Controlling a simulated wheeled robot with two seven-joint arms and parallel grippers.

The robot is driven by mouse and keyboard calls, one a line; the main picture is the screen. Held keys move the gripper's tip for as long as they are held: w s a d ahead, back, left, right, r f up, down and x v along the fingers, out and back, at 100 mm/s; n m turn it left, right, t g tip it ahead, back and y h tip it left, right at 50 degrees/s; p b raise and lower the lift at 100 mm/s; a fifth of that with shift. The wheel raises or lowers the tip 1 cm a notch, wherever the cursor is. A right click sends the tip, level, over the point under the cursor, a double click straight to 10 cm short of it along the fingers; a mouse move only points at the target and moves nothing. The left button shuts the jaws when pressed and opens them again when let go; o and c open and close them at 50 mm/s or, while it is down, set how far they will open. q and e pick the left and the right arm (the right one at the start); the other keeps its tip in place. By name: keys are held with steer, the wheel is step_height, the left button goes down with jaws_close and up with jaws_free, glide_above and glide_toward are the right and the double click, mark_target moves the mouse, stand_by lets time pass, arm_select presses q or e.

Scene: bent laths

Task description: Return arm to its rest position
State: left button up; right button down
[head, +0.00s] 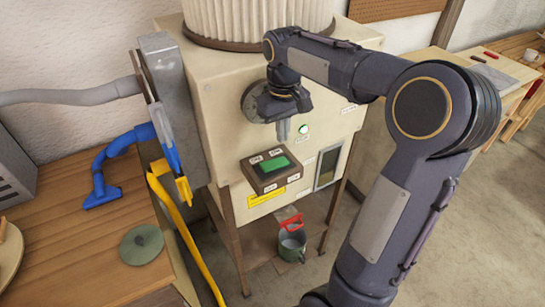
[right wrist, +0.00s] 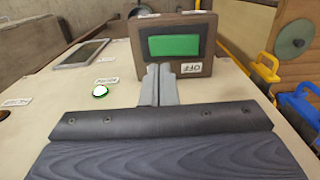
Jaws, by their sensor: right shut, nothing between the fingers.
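My right arm (head: 376,218) reaches in from the right of the head view, its forearm bent over toward the front of a cream machine (head: 232,95). My right gripper (head: 283,138) points downward in front of the machine's face, above a brown switch box (head: 256,184) with a green rocker button (head: 272,167). In the right wrist view the two grey fingers (right wrist: 161,72) are together with nothing between them. Their tips overlap the edge of the switch box (right wrist: 205,68) in the picture; whether they touch it I cannot tell. My left gripper is not in view.
A green lamp (head: 303,129) is lit beside the switch box. Another bench (head: 480,95) is behind right.

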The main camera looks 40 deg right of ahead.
stand_by(0.3)
steer(key=shift+s, duration=0.1)
steer(key=s+a+f+t+y+b, duration=0.1)
steer(key=s+a+f+t+y, duration=0.1)
steer(key=s+a, duration=0.5)
steer(key=s+a+f+t+y+b, duration=0.1)
steer(key=s+a+f+t, duration=0.2)
steer(key=s+a, duration=0.4)
steer(key=s+f, duration=0.1)
steer(key=s, duration=0.3)
steer(key=shift+s+a+f+m+t+y, duration=0.25)
steer(key=shift+a+f+m+t+y, duration=0.05)
steer(key=shift+a+f+y, duration=0.1)
